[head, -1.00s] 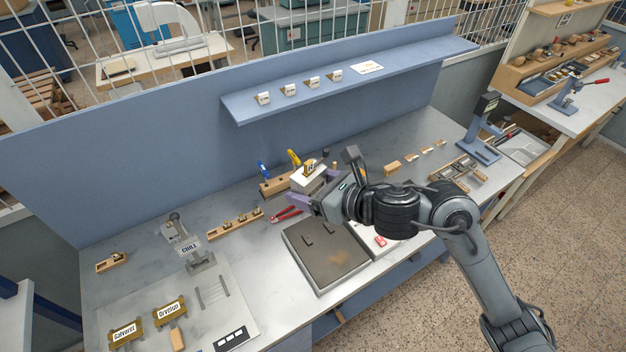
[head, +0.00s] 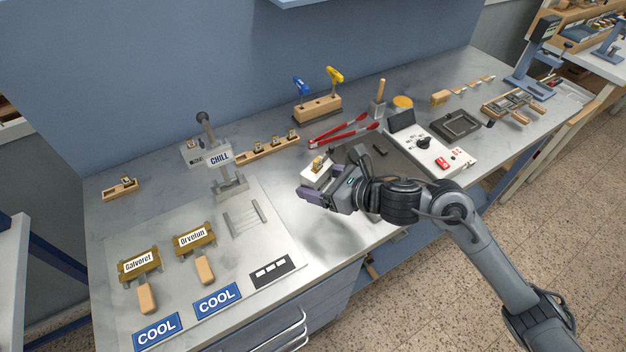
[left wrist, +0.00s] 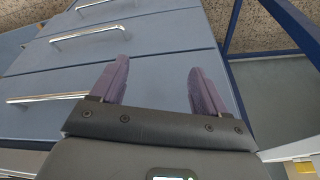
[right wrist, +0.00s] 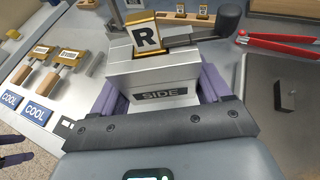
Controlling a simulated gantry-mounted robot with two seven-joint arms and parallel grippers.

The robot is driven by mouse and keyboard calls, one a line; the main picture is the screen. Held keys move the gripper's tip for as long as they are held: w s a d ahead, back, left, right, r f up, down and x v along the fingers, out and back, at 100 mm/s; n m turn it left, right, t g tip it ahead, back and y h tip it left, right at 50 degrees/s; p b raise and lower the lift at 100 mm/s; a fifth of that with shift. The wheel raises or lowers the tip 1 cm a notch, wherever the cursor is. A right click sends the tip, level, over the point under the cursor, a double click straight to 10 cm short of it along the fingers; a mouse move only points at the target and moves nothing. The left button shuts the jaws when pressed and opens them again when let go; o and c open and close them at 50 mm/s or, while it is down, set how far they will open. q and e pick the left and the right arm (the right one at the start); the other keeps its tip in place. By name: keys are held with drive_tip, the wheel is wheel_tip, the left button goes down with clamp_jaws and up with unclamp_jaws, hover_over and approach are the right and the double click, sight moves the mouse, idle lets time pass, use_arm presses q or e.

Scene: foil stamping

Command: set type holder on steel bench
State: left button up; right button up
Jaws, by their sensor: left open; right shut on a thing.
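My right gripper (head: 313,192) is shut on a pale metal block (right wrist: 150,75) marked SIDE, likely the type holder, with a brass piece lettered R (right wrist: 146,37) on top. The block also shows in the head view (head: 313,174). It is upright, at the left edge of the dark plate; I cannot tell whether it touches the bench. The grey steel bench top (head: 300,228) lies around it. My left gripper (left wrist: 158,72) is open and empty, in front of the blue drawers in the left wrist view. It is outside the head view.
A CHILL stand (head: 222,160) and two wooden-handled brass holders (head: 139,265) stand to the left. Red tongs (head: 345,133), a tool block (head: 318,108) and a control box (head: 432,150) are behind and right.

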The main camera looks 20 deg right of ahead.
sight(318, 211)
drive_tip(key=shift+d+f, duration=0.15)
drive_tip(key=shift+f, duration=0.4)
drive_tip(key=shift+a+f+b, duration=0.2)
drive_tip(key=shift+f+b, duration=0.4)
drive_tip(key=shift+b, duration=0.15)
drive_tip(key=shift+f+b, duration=0.95)
drive_tip(key=shift+f, duration=0.5)
drive_tip(key=shift+f+b, duration=0.8)
drive_tip(key=shift+f, duration=0.45)
use_arm(q)
wheel_tip(318, 211, down, 6)
use_arm(e)
drive_tip(key=shift+f, duration=0.3)
use_arm(q)
drive_tip(key=shift+d+f+b, duration=0.1)
drive_tip(key=shift+f+b, duration=0.5)
drive_tip(key=shift+b, duration=0.15)
use_arm(e)
drive_tip(key=shift+f, duration=0.5)
use_arm(q)
drive_tip(key=shift+f, duration=0.15)
use_arm(e)
drive_tip(key=shift+f, duration=0.2)
